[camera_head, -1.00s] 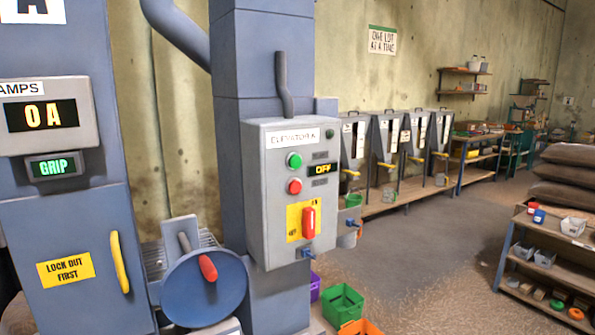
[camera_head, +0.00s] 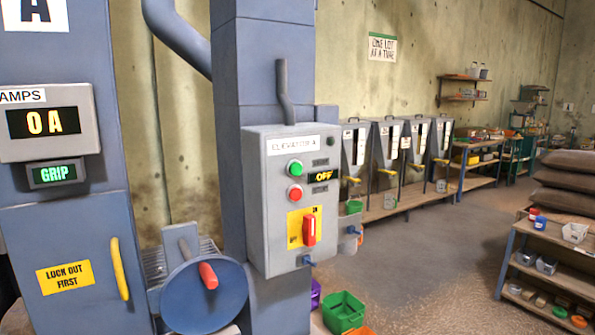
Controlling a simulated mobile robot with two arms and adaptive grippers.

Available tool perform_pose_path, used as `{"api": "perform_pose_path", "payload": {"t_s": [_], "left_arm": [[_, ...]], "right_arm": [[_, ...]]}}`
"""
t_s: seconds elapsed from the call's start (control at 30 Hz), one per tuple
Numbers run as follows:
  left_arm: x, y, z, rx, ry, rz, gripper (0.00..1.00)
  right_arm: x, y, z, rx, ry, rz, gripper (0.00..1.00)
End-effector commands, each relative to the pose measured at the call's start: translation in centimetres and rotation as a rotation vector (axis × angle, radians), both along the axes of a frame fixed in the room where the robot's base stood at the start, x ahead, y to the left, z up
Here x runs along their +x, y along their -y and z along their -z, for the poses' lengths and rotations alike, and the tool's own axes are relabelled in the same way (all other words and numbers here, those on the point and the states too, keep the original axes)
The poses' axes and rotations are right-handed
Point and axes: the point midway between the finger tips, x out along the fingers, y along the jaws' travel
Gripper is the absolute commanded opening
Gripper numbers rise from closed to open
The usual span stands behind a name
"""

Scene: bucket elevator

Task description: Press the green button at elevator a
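The elevator A control box (camera_head: 265,185) is a grey panel on a blue-grey column, left of centre. Its green button (camera_head: 295,168) is near the top, below the "ELEVATOR A" label. A red button (camera_head: 295,193) sits just under it. Beside them a small display (camera_head: 321,177) reads "OFF". A red rotary switch (camera_head: 309,230) on a yellow plate is lower on the panel. Nothing covers the green button. Neither of my grippers shows in the head view.
At left, a blue cabinet shows an ammeter (camera_head: 48,122) reading "0 A" and a "GRIP" display. A shelf unit (camera_head: 550,262) stands at right; the floor between is clear.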

Motion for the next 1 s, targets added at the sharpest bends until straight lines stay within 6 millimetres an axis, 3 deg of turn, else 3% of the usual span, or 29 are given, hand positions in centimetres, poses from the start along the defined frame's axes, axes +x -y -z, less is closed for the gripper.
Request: {"api": "perform_pose_path", "payload": {"t_s": [0.13,1.0], "left_arm": [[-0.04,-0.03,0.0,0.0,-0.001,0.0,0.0],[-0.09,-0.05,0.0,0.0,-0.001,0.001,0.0]], "right_arm": [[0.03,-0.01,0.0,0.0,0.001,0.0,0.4],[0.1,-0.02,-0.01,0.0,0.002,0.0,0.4]]}}
